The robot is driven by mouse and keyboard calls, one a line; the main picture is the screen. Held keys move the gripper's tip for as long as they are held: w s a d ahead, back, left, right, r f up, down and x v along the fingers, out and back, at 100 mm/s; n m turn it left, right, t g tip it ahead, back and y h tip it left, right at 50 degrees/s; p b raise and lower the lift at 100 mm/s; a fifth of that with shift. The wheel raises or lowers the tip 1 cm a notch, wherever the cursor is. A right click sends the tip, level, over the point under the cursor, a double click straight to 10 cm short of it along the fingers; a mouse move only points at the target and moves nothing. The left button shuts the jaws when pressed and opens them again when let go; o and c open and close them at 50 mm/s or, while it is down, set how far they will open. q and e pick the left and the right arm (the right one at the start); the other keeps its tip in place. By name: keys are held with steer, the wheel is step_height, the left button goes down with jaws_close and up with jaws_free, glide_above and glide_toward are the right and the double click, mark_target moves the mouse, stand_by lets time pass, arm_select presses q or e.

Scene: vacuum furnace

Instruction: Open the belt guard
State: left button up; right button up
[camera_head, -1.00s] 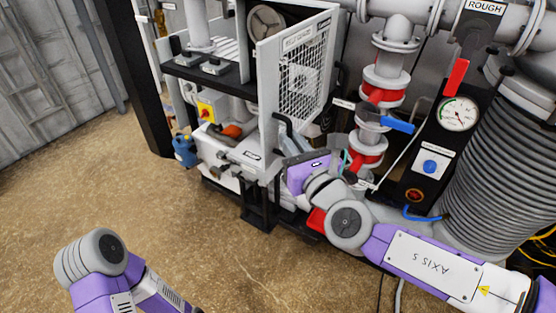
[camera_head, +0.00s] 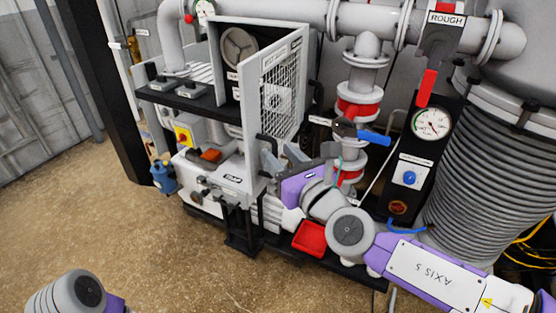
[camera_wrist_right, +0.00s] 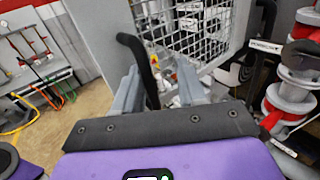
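The belt guard is a pale grey framed panel with white wire mesh (camera_head: 283,95), upright on the machine. In the right wrist view its mesh (camera_wrist_right: 200,28) fills the upper middle. A bent black handle (camera_head: 266,142) stands out low on its near side, and the handle also shows in the right wrist view (camera_wrist_right: 146,70). My right gripper (camera_head: 281,152) is open in front of the guard. In the right wrist view its two grey fingers (camera_wrist_right: 158,72) stand apart, with the handle between them, nearer the left finger. Contact cannot be told. My left gripper is out of view.
A pulley wheel (camera_head: 238,47) shows left of the mesh. A blue valve lever (camera_head: 374,138) and red-banded pipe fittings (camera_head: 358,108) stand right of the guard. A red tray (camera_head: 310,238) lies below my right wrist. Open floor (camera_head: 110,215) lies at the left.

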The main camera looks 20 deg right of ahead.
steer(key=shift+a+f, duration=0.1)
steer(key=shift+f, duration=0.05)
steer(key=p+v, duration=0.1)
steer(key=v, duration=0.6)
steer(key=shift+s+p, duration=0.25)
steer(key=shift+p, duration=0.15)
